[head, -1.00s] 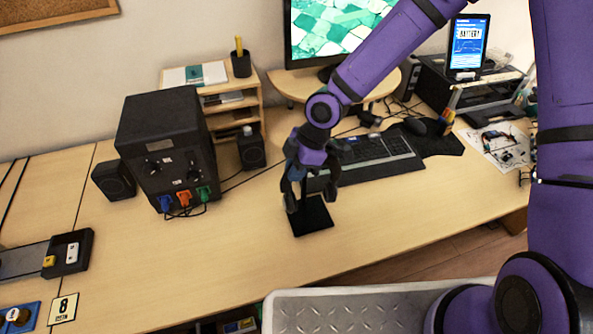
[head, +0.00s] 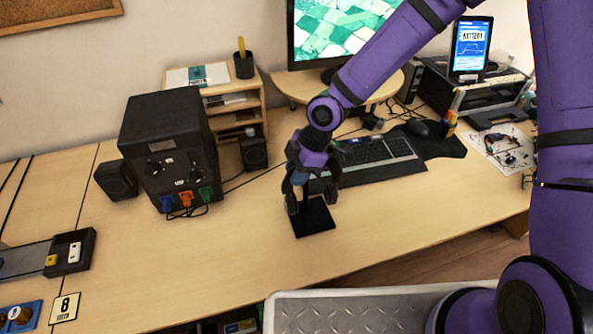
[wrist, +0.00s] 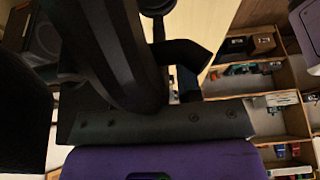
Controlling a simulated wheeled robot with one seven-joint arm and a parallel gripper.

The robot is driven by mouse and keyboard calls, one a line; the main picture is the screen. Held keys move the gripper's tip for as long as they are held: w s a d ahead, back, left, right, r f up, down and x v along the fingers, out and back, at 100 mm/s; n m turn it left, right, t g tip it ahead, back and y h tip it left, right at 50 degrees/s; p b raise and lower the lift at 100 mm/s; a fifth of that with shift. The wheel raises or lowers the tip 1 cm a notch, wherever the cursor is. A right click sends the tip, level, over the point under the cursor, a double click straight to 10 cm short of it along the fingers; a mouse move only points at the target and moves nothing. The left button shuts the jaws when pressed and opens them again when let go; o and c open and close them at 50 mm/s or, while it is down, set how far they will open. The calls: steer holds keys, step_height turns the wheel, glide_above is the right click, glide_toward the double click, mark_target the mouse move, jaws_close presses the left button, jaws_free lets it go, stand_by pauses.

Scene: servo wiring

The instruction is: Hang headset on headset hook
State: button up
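My gripper (head: 312,190) hangs pointing down above a black square base plate (head: 317,216) on the desk, in the middle of the head view. The plate looks like the foot of the headset hook; its upper part is hidden behind my gripper. Two dark lobes hang at either side of my gripper tip. I cannot tell whether they are the headset's ear cups or my fingers. In the wrist view a broad dark curved piece (wrist: 110,50) fills the upper left, close to the camera, and may be the headset. Whether my gripper is closed on it is not clear.
A keyboard (head: 375,160) lies close on the right, with a mouse (head: 417,128) on a mat beyond. A monitor (head: 335,35) stands behind. The desk in front of the plate is clear.

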steer(key=shift+o, duration=0.6)
steer(key=v, duration=1.1)
steer(key=shift+d+h, duration=0.3)
steer(key=shift+d, duration=0.15)
steer(key=s+d+r+m+t+h, duration=0.2)
steer(key=d+r+m+h, duration=0.1)
steer(key=d+r+m, duration=0.4)
steer(key=s+d+r+m+t+h, duration=0.1)
steer(key=s+d+r+m+h, duration=0.15)
steer(key=d+r, duration=0.4)
steer(key=s+d+r+m+t+y, duration=0.1)
steer(key=s+d+r+m, duration=0.4)
steer(key=s+m, duration=0.1)
steer(key=s+d+r+m+t, duration=0.2)
steer(key=s+d+r+m, duration=0.3)
steer(key=s, duration=0.4)
steer(key=shift+d+r+m+y, duration=0.35)
steer(key=shift+d+r, duration=0.2)
steer(key=shift+r, duration=0.1)
